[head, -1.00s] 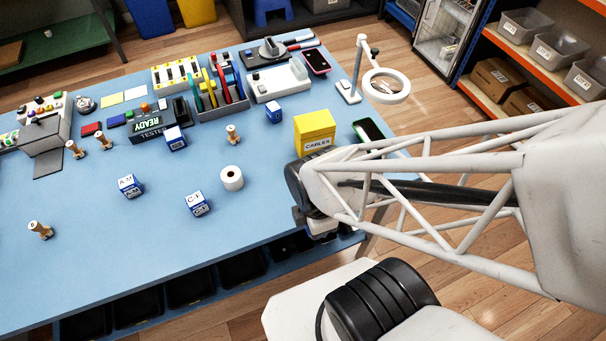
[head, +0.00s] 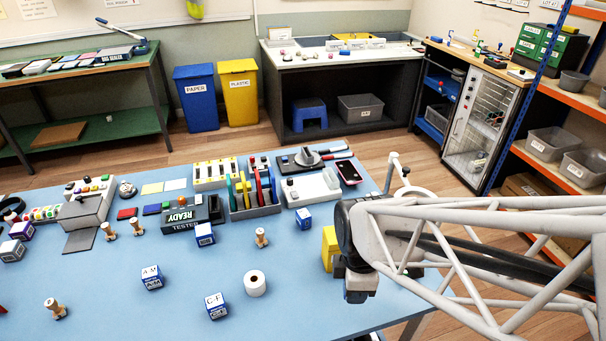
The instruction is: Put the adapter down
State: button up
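My gripper (head: 357,292) hangs below the dark wrist over the right part of the blue table (head: 110,295). Its fingers are small and mostly hidden, so I cannot tell whether they are shut or hold something. No adapter can be clearly made out in it. Several blue-and-white lettered cubes stand on the table: one marked A-M (head: 152,277), one marked C-F (head: 217,305), one by the tester (head: 205,234) and one further right (head: 303,218). Which thing is the adapter I cannot tell.
A white roll (head: 255,283) stands left of my gripper. A yellow CABLES box (head: 328,249) is partly hidden by my arm. Wooden-handled stamps (head: 261,237), the READY tester (head: 178,220) and a tool rack (head: 258,205) stand behind.

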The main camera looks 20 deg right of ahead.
jog(key=shift+m, duration=0.4)
jog(key=shift+w+d+r, duration=0.4)
jog(key=shift+d+r, duration=0.2)
jog(key=shift+r, duration=0.2)
jog(key=shift+w+d+r, duration=0.35)
jog(key=shift+d+r, duration=0.2)
jog(key=shift+r, duration=0.25)
jog(key=w+d, duration=0.1)
jog(key=w, duration=0.4)
jog(key=w+f, duration=0.1)
jog(key=w, duration=0.4)
jog(key=w+d, duration=0.1)
jog(key=w, duration=0.4)
jog(key=shift+w+d+f, duration=0.3)
jog(key=shift+w, duration=0.1)
jog(key=shift+f, duration=1.75)
